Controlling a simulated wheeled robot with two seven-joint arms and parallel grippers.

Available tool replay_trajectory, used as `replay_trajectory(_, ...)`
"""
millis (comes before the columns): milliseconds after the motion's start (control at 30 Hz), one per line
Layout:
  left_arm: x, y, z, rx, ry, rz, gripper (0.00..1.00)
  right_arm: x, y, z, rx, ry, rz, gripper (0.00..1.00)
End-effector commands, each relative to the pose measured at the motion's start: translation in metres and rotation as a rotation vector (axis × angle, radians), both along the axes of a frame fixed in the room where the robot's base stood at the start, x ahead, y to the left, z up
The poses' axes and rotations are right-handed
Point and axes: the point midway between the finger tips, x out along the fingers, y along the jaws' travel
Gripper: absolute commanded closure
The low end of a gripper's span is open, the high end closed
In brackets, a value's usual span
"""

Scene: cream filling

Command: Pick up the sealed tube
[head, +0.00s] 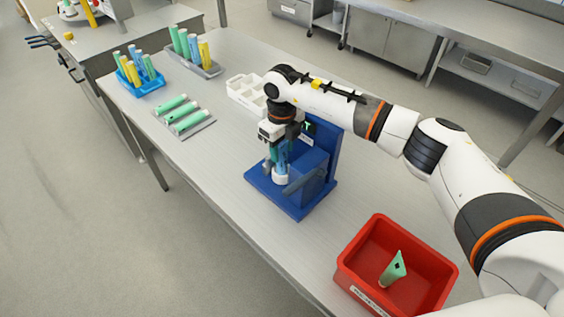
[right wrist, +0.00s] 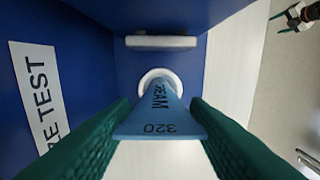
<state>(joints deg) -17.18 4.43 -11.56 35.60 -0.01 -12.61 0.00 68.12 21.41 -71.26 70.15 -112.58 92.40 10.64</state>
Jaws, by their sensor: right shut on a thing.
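The sealed tube (right wrist: 160,118) is blue, with a flat end marked 320 and the word CREAM on its side. It stands with its lower end at a white round holder (right wrist: 158,76) on the blue test stand (head: 312,178). My right gripper (head: 277,160) points down over the holder, its green fingers on both sides of the tube, shut on it near the flat end. The tube also shows between the fingers in the head view (head: 283,157). My left gripper (right wrist: 284,22) shows small at the top right of the right wrist view, open and empty, far from the tube.
A red bin (head: 364,240) with a green tube (head: 394,268) stands at the front right. A white compartment tray (head: 245,91) is behind the stand. A blue rack (head: 148,88), a grey rack (head: 208,69) and a grey tray (head: 206,124) hold tubes at the left.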

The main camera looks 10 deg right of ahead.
Motion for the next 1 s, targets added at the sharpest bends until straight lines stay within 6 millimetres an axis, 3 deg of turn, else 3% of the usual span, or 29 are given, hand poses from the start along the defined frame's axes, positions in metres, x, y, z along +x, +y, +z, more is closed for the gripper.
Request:
replay_trajectory(67, 0.0, 0.001, 0.0, 0.001, 0.0, 0.0, 0.32, 0.0, 0.0, 0.0, 0.001, -0.001, 0.0, 0.97)
replay_trajectory(367, 0.0, 0.003, -0.005, 0.004, 0.0, 0.0, 0.32, 0.001, 0.0, 0.009, 0.001, -0.005, 0.0, 0.97)
replay_trajectory(700, 0.0, 0.003, -0.027, 0.004, 0.001, 0.001, 0.32, 0.001, 0.0, 0.073, 0.001, -0.005, 0.0, 0.97)
replay_trajectory(1000, 0.0, 0.004, -0.027, 0.004, 0.001, 0.001, 0.32, 0.0, 0.0, 0.109, 0.001, -0.002, 0.0, 0.97)
